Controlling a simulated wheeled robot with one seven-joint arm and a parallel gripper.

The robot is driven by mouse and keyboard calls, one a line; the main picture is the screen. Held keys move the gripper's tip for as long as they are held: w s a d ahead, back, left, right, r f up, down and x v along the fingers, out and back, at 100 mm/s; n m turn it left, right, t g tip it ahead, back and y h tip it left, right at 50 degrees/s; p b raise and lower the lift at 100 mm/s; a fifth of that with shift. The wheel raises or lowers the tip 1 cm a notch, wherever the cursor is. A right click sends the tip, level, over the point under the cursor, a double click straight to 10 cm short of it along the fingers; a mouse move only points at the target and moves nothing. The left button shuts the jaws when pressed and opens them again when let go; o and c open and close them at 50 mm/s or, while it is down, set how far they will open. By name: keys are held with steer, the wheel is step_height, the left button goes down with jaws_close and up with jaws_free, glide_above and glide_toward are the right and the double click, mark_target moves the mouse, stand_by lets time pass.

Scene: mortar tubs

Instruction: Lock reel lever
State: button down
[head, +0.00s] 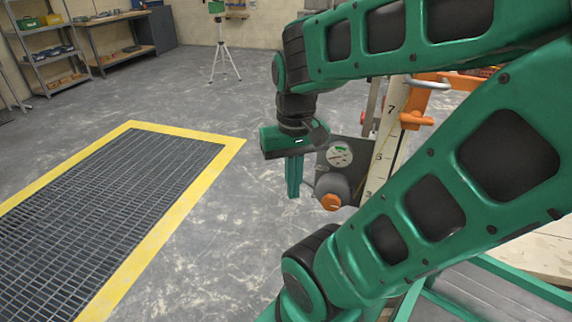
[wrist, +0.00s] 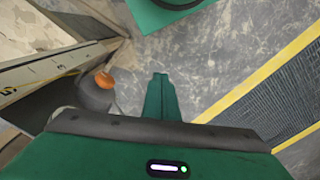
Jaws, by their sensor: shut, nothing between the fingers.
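My gripper (head: 294,192) points down in the head view, its green fingers shut and empty. It is left of a grey box with a round dial (head: 340,154) and a dark grey drum (head: 332,184) with an orange end (head: 331,202). In the wrist view the shut fingers (wrist: 160,78) are over the floor, and the orange end (wrist: 104,80) and grey drum (wrist: 95,96) lie to their left, apart from them. I cannot tell which part is the reel lever; an orange part with a grey handle (head: 428,84) is higher on the right.
A pale post with number marks (head: 385,150) stands right of the dial; it crosses the wrist view's left (wrist: 45,72). A yellow-edged floor grating (head: 130,200) lies left. Shelves (head: 48,50) and a tripod (head: 222,60) stand far back. Floor left of my gripper is clear.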

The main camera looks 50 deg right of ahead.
steer(key=w+d+r+m+h, duration=0.1)
steer(key=w+d+r+m, duration=0.1)
steer(key=w+d, duration=0.5)
steer(key=w+d+r+m+g, duration=0.1)
steer(key=w+d+m, duration=0.3)
steer(key=w+d, duration=0.3)
steer(key=shift+w+d+r+m+h, duration=0.15)
steer(key=shift+w+r+m+h, duration=0.2)
steer(key=shift+w, duration=0.3)
steer(key=shift+f, duration=0.1)
steer(key=f, duration=0.4)
steer(key=s+d+f, duration=0.1)
steer(key=f, duration=0.4)
steer(key=d+f, duration=0.1)
steer(key=f, duration=0.3)
steer(key=shift+s+f, duration=0.25)
steer(key=shift+f, duration=0.05)
